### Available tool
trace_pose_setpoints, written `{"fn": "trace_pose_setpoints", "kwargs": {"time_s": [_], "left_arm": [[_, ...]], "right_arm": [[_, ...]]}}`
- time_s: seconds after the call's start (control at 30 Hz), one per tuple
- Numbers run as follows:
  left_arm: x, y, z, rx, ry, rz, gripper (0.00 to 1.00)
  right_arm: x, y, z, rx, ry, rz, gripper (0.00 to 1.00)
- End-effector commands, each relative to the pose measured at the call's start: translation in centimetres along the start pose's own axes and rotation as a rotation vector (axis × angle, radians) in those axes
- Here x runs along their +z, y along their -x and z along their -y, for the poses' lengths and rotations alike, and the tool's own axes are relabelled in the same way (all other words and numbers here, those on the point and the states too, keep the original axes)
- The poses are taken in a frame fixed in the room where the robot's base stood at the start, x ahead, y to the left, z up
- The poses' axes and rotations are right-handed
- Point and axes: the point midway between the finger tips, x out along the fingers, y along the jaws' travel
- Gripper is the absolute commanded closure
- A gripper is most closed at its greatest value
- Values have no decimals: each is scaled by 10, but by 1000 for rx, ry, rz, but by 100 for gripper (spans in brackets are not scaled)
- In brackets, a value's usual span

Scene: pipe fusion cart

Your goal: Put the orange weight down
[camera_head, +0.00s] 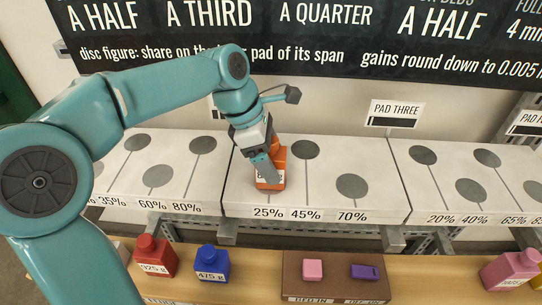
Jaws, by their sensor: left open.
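The orange weight (270,183) stands upright on the middle white pad (316,208), at its left disc position above the "25%" label. The disc under it is mostly hidden. My left gripper (264,165) comes down over the weight from above and is open. Its fingers overlap the weight's upper part in the picture, and I cannot tell if they touch it. My right gripper is not in view.
A wooden shelf (220,295) in front holds a red weight (154,256), a blue weight (211,263), a pink weight (510,270) and a brown tray (335,287) with pink and purple blocks. Pads with grey discs flank the middle one. A PAD THREE sign (395,112) stands behind.

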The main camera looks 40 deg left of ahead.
Motion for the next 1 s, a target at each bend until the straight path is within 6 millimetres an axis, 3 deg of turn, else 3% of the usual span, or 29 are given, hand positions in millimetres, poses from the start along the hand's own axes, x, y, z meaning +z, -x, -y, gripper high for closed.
{"fn": "trace_pose_setpoints", "kwargs": {"time_s": [0.53, 0.7, 1.0], "left_arm": [[1, 108, -1, 3, 0, 1, 21], [1, 120, 0, 1, 0, 1, 21], [0, 121, 0, 0, 0, 0, 21]], "right_arm": [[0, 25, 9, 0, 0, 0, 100], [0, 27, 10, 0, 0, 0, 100], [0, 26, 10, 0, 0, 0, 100]]}}
